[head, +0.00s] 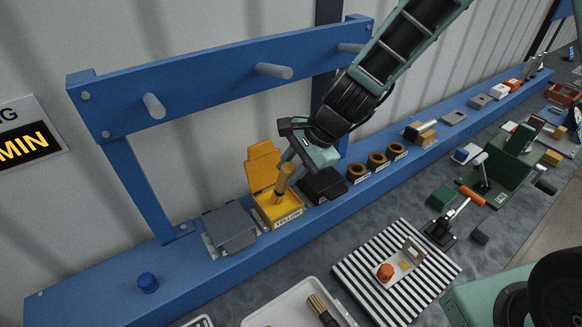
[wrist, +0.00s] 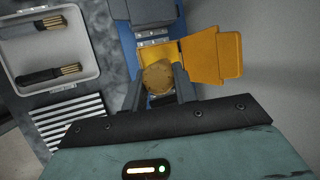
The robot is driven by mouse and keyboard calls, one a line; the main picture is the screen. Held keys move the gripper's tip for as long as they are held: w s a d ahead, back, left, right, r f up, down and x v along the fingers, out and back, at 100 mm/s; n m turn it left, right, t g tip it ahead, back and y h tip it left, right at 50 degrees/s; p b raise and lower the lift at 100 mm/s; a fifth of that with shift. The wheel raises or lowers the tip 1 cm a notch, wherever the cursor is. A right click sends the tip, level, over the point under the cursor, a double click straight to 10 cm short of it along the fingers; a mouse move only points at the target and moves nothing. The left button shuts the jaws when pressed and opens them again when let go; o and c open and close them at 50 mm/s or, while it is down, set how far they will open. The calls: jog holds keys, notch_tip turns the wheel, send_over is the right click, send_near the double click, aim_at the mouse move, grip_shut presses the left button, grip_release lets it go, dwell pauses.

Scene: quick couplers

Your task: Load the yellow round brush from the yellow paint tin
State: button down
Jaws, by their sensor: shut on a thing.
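The yellow paint tin (head: 279,214) stands on the blue shelf with its lid (head: 262,165) open upright and a YELLOW label on its front. My gripper (head: 288,167) is above it, shut on the yellow round brush (head: 281,187). The brush is nearly upright, its lower end at the tin's opening; the tip is hidden, so its depth cannot be told. In the wrist view the brush's round top end (wrist: 158,77) sits between both fingers. The tin's open lid (wrist: 217,55) lies to its right there.
A closed grey tin (head: 230,228) and a black tin (head: 322,186) flank the yellow tin closely. A blue rail with pegs (head: 273,71) runs above. A white tray (wrist: 50,45) holds two dark-handled brushes. A striped board (head: 372,272) lies in front.

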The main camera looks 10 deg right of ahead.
dwell(0.3)
notch_tip(320, 180, up, 7)
jog(key=p, duration=0.6)
dwell(0.9)
